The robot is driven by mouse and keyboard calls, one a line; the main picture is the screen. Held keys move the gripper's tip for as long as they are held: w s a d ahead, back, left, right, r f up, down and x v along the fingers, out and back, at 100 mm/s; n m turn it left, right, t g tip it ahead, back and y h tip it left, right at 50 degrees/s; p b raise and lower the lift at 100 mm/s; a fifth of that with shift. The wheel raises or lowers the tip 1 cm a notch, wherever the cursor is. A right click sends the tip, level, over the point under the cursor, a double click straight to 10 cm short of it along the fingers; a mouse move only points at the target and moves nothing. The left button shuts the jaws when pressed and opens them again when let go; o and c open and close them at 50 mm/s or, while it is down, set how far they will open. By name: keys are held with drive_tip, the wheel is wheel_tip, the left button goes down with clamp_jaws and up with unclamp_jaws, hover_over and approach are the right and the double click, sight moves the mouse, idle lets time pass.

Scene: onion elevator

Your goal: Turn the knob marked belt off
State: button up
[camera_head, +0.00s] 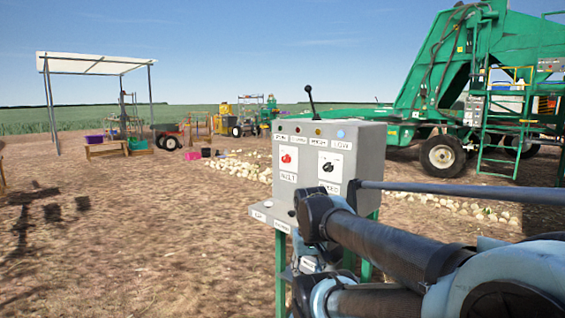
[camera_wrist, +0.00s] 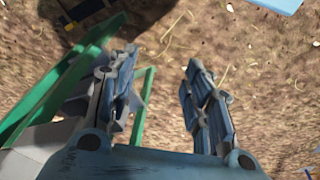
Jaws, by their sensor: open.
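A grey control box (camera_head: 345,140) stands on green legs in the middle of the head view. Its front has a red knob (camera_head: 287,158) on a white plate, with a label below it that seems to read BELT. A black knob (camera_head: 328,167) sits on a second white plate to the right; its label is hard to read. My gripper (camera_wrist: 160,88) is open and empty in the wrist view, pointing down over dirt. In the head view my arm comes in from the lower right, and my gripper is low beside the box's legs, mostly hidden. Neither knob shows in the wrist view.
A grey ledge (camera_head: 268,214) juts from the box's lower front. A lever (camera_head: 311,102) rises from its top. Green legs (camera_wrist: 62,85) lie close left of my gripper in the wrist view. A green elevator machine (camera_head: 470,70) stands behind. Open dirt (camera_head: 130,240) lies left.

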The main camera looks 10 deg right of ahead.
drive_tip(key=w+d+r+m+h, duration=0.2)
drive_tip(key=w+d+r+h, duration=0.2)
drive_tip(key=w+r, duration=0.4)
drive_tip(key=m+t+h, duration=0.8)
drive_tip(key=m+h, duration=0.1)
drive_tip(key=h, duration=0.1)
approach(283, 159)
drive_tip(key=x, duration=0.9)
drive_tip(key=shift+w+d, duration=0.2)
drive_tip(key=shift+d, duration=0.1)
drive_tip(key=c, duration=1.1)
